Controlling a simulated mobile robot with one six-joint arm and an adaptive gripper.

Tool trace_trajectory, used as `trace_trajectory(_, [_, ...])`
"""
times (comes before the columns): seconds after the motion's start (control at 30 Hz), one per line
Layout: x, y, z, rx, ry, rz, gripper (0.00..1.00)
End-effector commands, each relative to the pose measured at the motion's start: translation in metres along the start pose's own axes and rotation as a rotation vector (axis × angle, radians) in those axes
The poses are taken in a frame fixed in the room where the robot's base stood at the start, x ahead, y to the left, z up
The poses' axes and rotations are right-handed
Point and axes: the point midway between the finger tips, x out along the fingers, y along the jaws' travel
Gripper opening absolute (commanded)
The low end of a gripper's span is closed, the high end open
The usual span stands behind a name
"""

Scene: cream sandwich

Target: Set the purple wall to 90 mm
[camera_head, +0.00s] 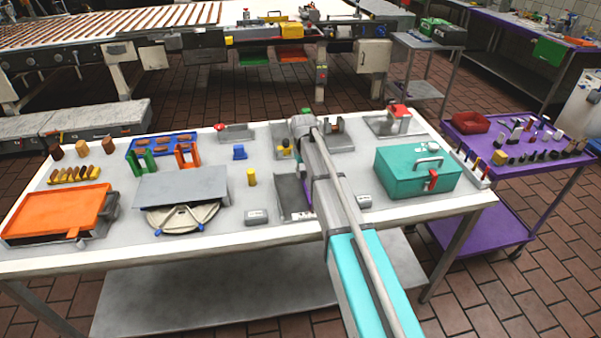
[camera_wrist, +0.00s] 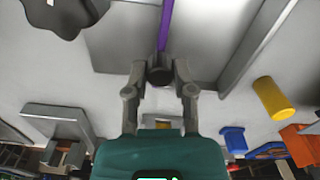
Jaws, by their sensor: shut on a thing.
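The purple wall (camera_wrist: 165,28) shows in the wrist view as a thin upright strip standing in a grey tray (camera_wrist: 121,35). A dark round knob (camera_wrist: 160,70) is at its near end. My gripper (camera_wrist: 160,72) has its two fingers closed around this knob. In the head view, only a sliver of the purple wall (camera_head: 308,194) shows beside my arm, at the right of the grey tray (camera_head: 290,190). My arm hides the rest of the wall and my gripper there. I cannot read any scale or wall distance.
A yellow cylinder (camera_head: 252,177) and a blue block (camera_head: 239,152) stand left of the tray. A teal box (camera_head: 413,174) stands to the right. A grey plate (camera_head: 182,186) over a round device lies further left.

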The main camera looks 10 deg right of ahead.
Motion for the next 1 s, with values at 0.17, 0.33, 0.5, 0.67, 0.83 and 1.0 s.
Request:
trace_trajectory(0.17, [0.0, 0.0, 0.0, 0.0, 0.0, 0.0, 0.52])
trace_trajectory(0.33, [0.0, -0.001, 0.0, 0.0, 0.0, 0.0, 0.68])
trace_trajectory(0.5, [0.0, -0.001, 0.0, 0.0, 0.0, 0.0, 0.68])
trace_trajectory(0.67, [0.0, -0.001, 0.0, 0.0, 0.0, 0.0, 0.68])
trace_trajectory(0.83, [0.0, -0.007, -0.001, -0.001, 0.0, 0.0, 0.68])
trace_trajectory(1.0, [0.0, -0.02, -0.004, -0.002, 0.0, 0.0, 0.68])
